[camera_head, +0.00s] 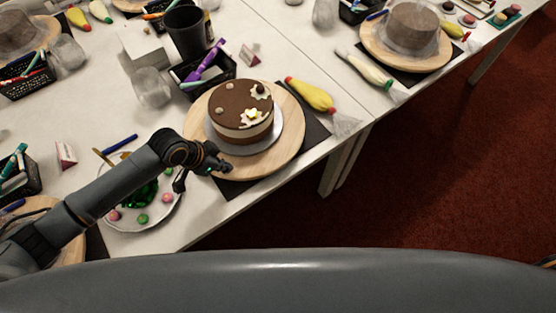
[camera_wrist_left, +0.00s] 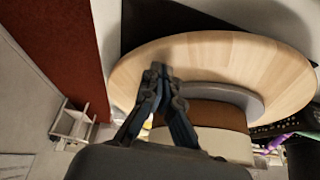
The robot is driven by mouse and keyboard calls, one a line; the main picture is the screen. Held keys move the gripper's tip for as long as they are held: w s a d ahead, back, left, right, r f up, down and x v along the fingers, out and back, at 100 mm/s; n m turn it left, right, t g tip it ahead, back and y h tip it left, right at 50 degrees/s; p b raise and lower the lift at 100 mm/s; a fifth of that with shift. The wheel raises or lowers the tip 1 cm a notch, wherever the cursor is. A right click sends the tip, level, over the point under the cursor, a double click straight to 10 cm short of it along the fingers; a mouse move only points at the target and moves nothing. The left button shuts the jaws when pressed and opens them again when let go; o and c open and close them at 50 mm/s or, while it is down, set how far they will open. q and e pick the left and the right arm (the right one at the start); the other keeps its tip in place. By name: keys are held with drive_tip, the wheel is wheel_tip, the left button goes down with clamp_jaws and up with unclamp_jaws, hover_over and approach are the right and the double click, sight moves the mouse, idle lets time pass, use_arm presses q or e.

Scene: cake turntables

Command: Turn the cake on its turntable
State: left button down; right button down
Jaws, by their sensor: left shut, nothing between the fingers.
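A round chocolate-topped cake (camera_head: 241,106) with a pale side band, white flowers and small round decorations sits on a grey board on the wooden turntable (camera_head: 288,140). The turntable stands on a dark mat near the table's front edge. My left gripper (camera_head: 213,168) is shut and empty at the turntable's front-left rim. In the left wrist view, the gripper (camera_wrist_left: 160,70) appears over the wooden disc (camera_wrist_left: 225,52), beside the grey board (camera_wrist_left: 228,92); whether it touches the wood I cannot tell. The cake's side (camera_wrist_left: 215,115) shows partly behind the fingers.
A plate with green and pink pieces (camera_head: 153,222) lies under my left forearm. A yellow piping bag (camera_head: 311,94) lies right of the turntable. A black basket (camera_head: 213,74) with pens, a dark cup (camera_head: 186,31) and a clear glass (camera_head: 152,87) stand behind.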

sight(273, 164)
use_arm(q)
drive_tip(key=shift+f, duration=0.3)
drive_tip(key=shift+s+d, duration=0.1)
drive_tip(key=shift+d, duration=0.1)
drive_tip(key=shift+s+d+p, duration=0.2)
drive_tip(key=shift+d+p, duration=0.8)
drive_tip(key=shift+d, duration=2)
drive_tip(key=shift+w+d, duration=0.3)
drive_tip(key=shift+d, duration=0.7)
drive_tip(key=shift+w+d, duration=0.3)
drive_tip(key=shift+d, duration=0.75)
drive_tip(key=shift+w+d, duration=0.3)
drive_tip(key=shift+d, duration=0.7)
